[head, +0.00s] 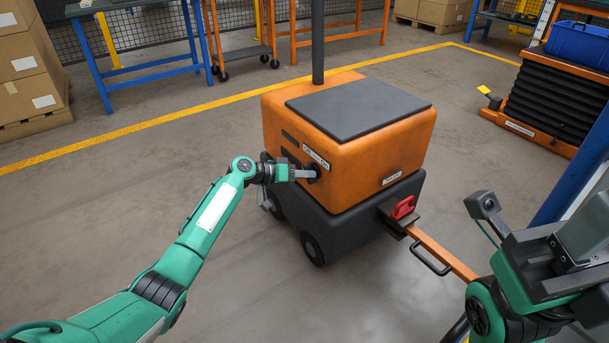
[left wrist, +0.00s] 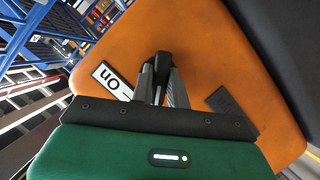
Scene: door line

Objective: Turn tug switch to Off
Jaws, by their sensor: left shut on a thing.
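The tug (head: 350,140) is an orange and black cart with a dark top pad, standing mid-view. Its switch knob (left wrist: 162,68) is dark and sits on the orange side. A white "On" plate (left wrist: 112,80) lies beside the knob in the left wrist view; a dark plate (left wrist: 232,106), its text unreadable, lies on the other side. My left gripper (head: 304,174) is shut on the knob. Its grey fingers (left wrist: 162,86) flank the knob in the left wrist view and hide part of it. My right arm is at the right edge; its fingers cannot be made out.
A red latch (head: 403,208) and an orange drawbar (head: 440,252) with a black handle are at the tug's front right. Floor left of the tug is clear.

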